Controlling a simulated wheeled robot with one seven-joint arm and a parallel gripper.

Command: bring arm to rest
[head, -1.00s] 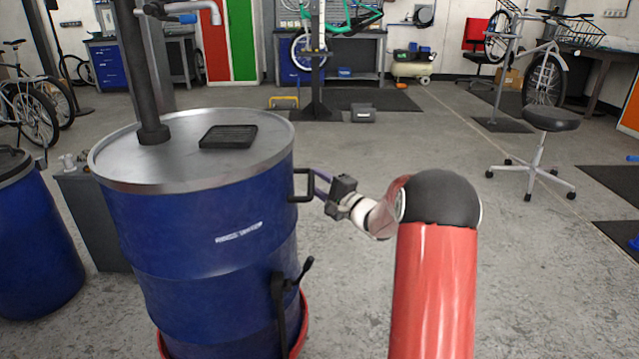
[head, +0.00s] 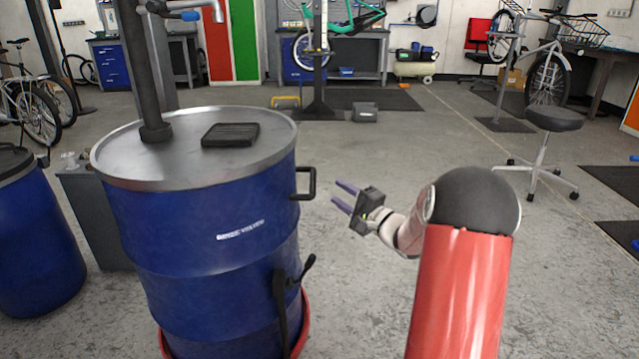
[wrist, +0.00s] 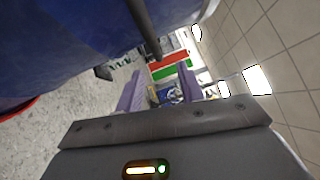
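My gripper (head: 342,196) is to the right of the blue drum (head: 215,262) in the head view, with its two purple fingers apart and nothing between them. The fingers point left towards the drum's black side handle (head: 305,184), with a visible gap to it. The wrist view also shows my gripper (wrist: 160,88) open, with a distant red and green panel and other background between the fingers. In that view the drum (wrist: 60,45) fills the upper left.
A black tray (head: 230,134) and a pump column (head: 148,80) are on the drum's lid. A second blue drum (head: 35,250) stands at left. A stool (head: 553,120) is at right. The concrete floor around my arm is clear.

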